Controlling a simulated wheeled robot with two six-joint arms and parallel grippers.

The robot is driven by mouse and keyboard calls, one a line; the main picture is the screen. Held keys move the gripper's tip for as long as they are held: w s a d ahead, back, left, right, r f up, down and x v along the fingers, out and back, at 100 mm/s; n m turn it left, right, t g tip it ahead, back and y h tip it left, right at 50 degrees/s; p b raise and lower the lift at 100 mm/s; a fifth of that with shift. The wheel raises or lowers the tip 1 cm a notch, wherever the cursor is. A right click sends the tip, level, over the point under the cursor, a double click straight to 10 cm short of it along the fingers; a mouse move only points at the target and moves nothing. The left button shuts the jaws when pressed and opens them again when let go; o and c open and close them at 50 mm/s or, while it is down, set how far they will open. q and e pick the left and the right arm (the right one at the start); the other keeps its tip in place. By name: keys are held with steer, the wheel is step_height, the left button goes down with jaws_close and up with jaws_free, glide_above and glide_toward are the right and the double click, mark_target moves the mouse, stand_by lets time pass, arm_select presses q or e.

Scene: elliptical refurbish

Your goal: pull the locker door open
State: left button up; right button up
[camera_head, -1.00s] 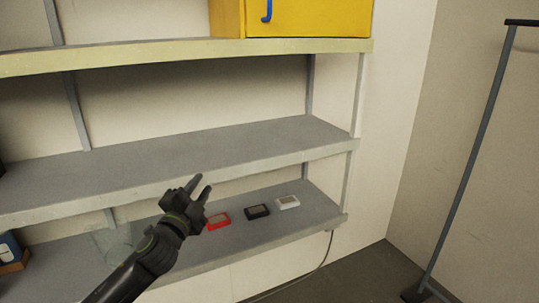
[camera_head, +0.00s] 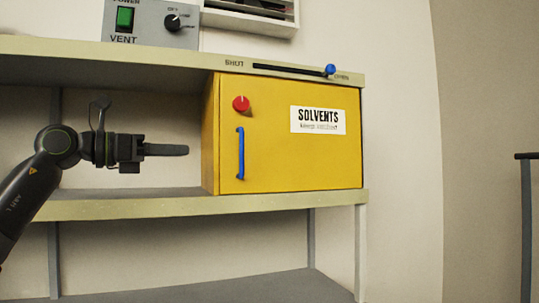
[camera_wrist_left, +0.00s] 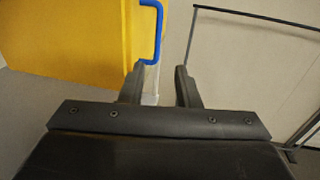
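The yellow locker's door (camera_head: 285,165) is closed flush, with a white "SOLVENTS" label. Its upright blue handle (camera_head: 240,153) is near the left edge, below a red knob (camera_head: 241,103). My left gripper (camera_head: 186,150) is left of the locker at about handle height, fingers pointing right. In the left wrist view, its two fingers (camera_wrist_left: 160,72) are apart with nothing held between them. The blue handle (camera_wrist_left: 158,35) shows beyond the fingertips, apart from them, with the yellow locker (camera_wrist_left: 80,45) behind it. My right gripper is in neither view.
Above the locker, a slider's blue knob (camera_head: 330,70) sits at the "OPEN" end of its slot. A grey "VENT" box (camera_head: 150,28) is on the top shelf (camera_head: 60,46). The locker stands on a lower shelf (camera_head: 110,207). A dark stand (camera_head: 526,220) is at right.

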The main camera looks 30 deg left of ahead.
arm_select(q)
steer(key=p, duration=0.8)
glide_toward(238, 150)
steer(key=d, duration=0.2)
steer(key=w+d, duration=0.1)
steer(key=d, duration=0.2)
steer(key=shift+w, duration=0.2)
steer(key=p+x, duration=0.1)
steer(key=x, duration=0.3)
steer(key=shift+w+d+f+p, duration=0.1)
steer(key=shift+w+d+p, duration=0.05)
steer(key=shift+w+p, duration=0.2)
steer(key=shift+w+d+f+p, duration=0.1)
steer(key=shift+w+d+p, duration=0.2)
steer(key=shift+w, duration=0.1)
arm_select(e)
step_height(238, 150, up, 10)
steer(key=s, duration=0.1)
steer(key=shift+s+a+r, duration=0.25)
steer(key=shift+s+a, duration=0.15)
arm_select(q)
jaws_close()
